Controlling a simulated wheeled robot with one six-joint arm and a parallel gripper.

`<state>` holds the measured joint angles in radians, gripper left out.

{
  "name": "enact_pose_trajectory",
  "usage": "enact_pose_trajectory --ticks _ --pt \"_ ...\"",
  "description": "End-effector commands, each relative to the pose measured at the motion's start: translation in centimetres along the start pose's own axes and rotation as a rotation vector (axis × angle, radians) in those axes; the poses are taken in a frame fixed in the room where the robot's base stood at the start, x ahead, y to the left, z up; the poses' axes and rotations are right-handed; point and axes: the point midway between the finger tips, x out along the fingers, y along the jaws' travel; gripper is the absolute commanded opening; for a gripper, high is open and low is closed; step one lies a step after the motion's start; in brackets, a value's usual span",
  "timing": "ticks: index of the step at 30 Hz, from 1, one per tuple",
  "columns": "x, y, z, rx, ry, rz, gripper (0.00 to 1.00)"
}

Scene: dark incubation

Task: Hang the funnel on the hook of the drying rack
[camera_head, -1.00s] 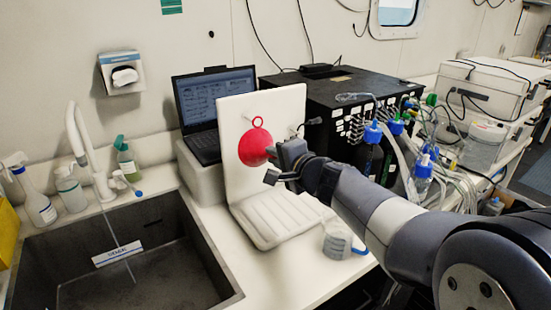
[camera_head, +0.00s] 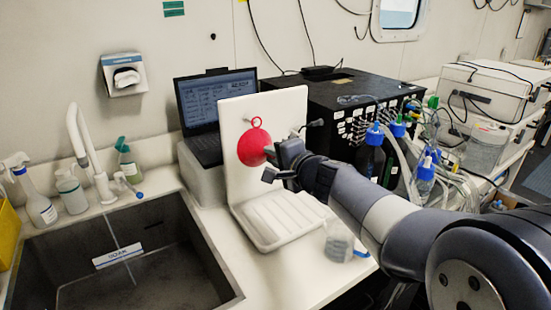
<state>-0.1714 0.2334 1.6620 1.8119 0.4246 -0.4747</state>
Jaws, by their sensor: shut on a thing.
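The red funnel (camera_head: 251,149) is in front of the white upright board of the drying rack (camera_head: 235,115). A red ring (camera_head: 256,122) stands at the funnel's top. My gripper (camera_head: 272,162) comes from the right and is shut on the funnel's right side. One hook (camera_head: 316,123) shows at the board's right edge. Another small peg (camera_head: 247,119) shows just left of the ring; I cannot tell whether the ring is around it or in front of it. The rack's ribbed white base tray (camera_head: 275,222) lies below.
A laptop (camera_head: 215,100) stands behind the rack, and a black box (camera_head: 345,95) with bottles and tubing is to the right. A clear cup (camera_head: 340,243) stands by the tray's right side. A dark sink (camera_head: 120,250) is at the left. The front counter is clear.

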Motion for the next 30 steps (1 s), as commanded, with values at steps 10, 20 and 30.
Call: enact_pose_trajectory --ticks 10,20,30 --pt "0.2 0.0 0.0 0.001 0.0 0.0 0.0" --pt "0.5 0.1 0.0 0.0 0.0 0.0 0.0" --pt "1.2 0.3 0.0 0.001 0.001 0.001 0.0"
